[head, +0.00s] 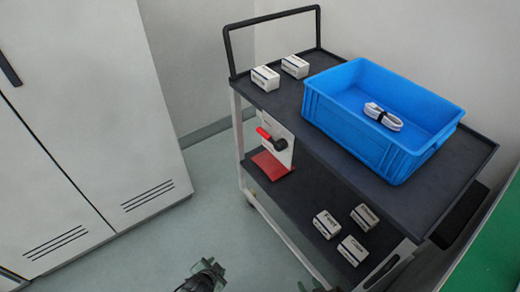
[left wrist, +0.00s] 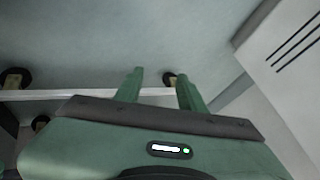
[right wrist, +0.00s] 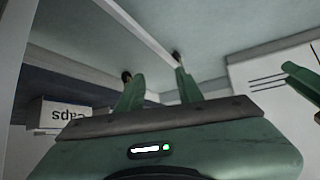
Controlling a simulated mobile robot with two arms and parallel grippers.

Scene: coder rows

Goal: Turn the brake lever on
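The brake lever (head: 270,138) has a red grip and a black hub. It is on a white panel (head: 275,125) at the left end of the cart, with its grip pointing up and left. The lever is not visible in either wrist view.
The dark cart (head: 315,150) holds a blue crate (head: 345,125) with a white cable bundle (head: 382,116) inside. Small white boxes (head: 265,78) stand on its top, and several more (head: 352,250) on the lower shelf. White cabinets (head: 90,110) stand left; floor between is clear.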

